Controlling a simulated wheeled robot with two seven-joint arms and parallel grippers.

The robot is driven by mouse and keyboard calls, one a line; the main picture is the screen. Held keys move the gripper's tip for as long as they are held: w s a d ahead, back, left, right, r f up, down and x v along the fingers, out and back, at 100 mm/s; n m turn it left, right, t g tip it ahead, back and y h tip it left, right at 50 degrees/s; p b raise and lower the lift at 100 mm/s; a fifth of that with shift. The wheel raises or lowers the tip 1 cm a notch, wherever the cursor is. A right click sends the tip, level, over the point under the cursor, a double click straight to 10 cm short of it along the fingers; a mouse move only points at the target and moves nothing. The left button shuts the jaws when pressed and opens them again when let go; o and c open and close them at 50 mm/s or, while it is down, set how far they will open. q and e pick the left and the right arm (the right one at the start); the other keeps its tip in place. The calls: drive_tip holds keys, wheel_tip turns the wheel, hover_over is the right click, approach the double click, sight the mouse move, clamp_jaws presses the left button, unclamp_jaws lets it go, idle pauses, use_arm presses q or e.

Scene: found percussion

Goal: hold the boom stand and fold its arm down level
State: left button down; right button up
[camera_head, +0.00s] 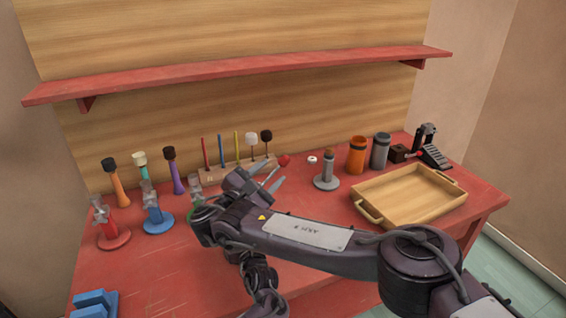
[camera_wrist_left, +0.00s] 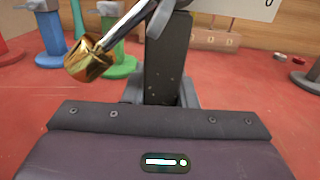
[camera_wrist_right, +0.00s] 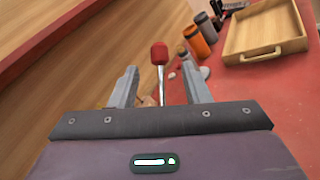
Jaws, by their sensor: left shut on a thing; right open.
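The boom stand's red tip (camera_head: 284,160) and part of its silver arm show in the head view; my right arm hides the rest of the stand. In the left wrist view, the silver arm slants up to the right from a gold weight (camera_wrist_left: 88,60), beside a dark upright post (camera_wrist_left: 167,60). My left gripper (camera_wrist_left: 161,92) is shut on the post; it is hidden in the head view. My right gripper (camera_head: 270,177) is open. In the right wrist view, the red tip (camera_wrist_right: 159,53) and silver rod stand between its spread fingers (camera_wrist_right: 160,85), with gaps on both sides.
Red, blue (camera_head: 157,218) and green stands are at the left, with several shakers behind. Mallets stand in a wooden rack (camera_head: 235,172). A grey stand (camera_head: 327,182), an orange cup (camera_head: 356,155) and a wooden tray (camera_head: 370,214) are at the right. The shelf (camera_head: 250,68) overhangs the back.

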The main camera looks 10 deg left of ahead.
sight(281, 164)
drive_tip(key=x, duration=0.6)
drive_tip(key=shift+w+d, duration=0.1)
drive_tip(key=shift+w, duration=0.3)
clamp_jaws()
